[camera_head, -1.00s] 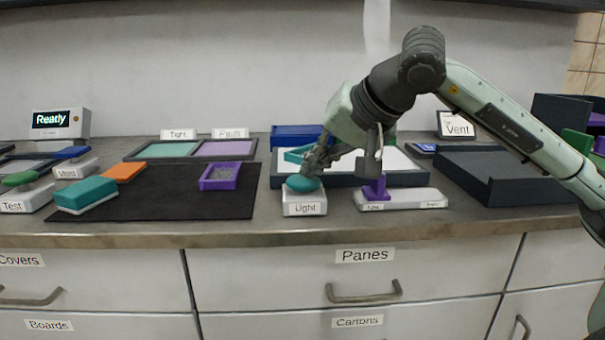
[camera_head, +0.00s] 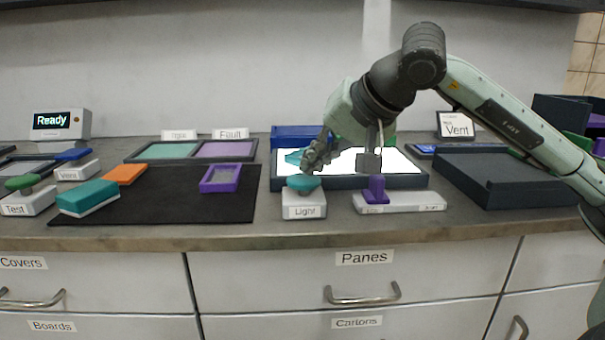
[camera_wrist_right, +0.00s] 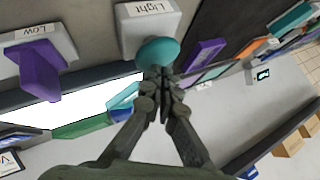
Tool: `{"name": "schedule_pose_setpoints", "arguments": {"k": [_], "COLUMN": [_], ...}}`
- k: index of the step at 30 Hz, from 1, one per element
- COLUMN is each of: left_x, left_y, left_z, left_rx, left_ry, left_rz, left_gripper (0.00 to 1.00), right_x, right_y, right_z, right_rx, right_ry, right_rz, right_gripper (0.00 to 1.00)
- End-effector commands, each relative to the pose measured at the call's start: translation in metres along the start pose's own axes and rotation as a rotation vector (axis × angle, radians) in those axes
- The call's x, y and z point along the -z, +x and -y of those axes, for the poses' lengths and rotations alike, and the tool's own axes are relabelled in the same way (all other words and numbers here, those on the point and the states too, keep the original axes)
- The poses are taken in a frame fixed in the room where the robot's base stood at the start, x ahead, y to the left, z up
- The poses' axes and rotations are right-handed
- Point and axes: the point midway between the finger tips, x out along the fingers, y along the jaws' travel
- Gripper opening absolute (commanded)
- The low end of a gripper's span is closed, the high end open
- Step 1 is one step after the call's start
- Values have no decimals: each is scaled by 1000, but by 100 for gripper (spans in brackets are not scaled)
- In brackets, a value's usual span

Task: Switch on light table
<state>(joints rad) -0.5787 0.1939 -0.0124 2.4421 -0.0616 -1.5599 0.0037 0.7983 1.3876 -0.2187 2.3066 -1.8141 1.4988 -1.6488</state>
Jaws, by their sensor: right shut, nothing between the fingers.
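The light table (camera_head: 350,183) is a dark-framed panel at the back of the counter, and its surface now glows bright white. In front of it stands the white Light box (camera_head: 304,207) with a round teal button (camera_head: 304,183) on top. My right gripper (camera_head: 308,170) is shut and empty, with its fingertips just over the button. In the right wrist view the closed fingertips (camera_wrist_right: 158,72) overlap the edge of the teal button (camera_wrist_right: 157,53); I cannot tell if they touch. My left gripper is not in view.
Right of the button is a white slider base (camera_head: 415,203) with a purple knob (camera_head: 376,189). A purple frame (camera_head: 221,179) and a teal block (camera_head: 88,197) lie on or by the black mat (camera_head: 160,200). A dark tray (camera_head: 500,180) stands at the right.

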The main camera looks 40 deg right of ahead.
Motion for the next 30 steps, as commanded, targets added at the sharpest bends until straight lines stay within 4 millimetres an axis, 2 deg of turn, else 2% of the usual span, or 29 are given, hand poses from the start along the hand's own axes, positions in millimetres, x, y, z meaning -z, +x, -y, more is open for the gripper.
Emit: {"name": "schedule_pose_setpoints", "arguments": {"k": [3, 15, 30], "left_x": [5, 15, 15], "left_y": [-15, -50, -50], "left_z": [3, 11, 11], "left_rx": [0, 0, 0], "left_ry": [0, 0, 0], "left_rz": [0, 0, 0], "left_gripper": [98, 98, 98], "right_x": [9, 28, 28], "right_y": [-12, -39, -39], "right_z": [8, 28, 28], "right_rx": [1, 1, 1], "right_ry": [0, 0, 0], "right_rz": [-1, 0, 0], "right_gripper": [0, 0, 0]}}
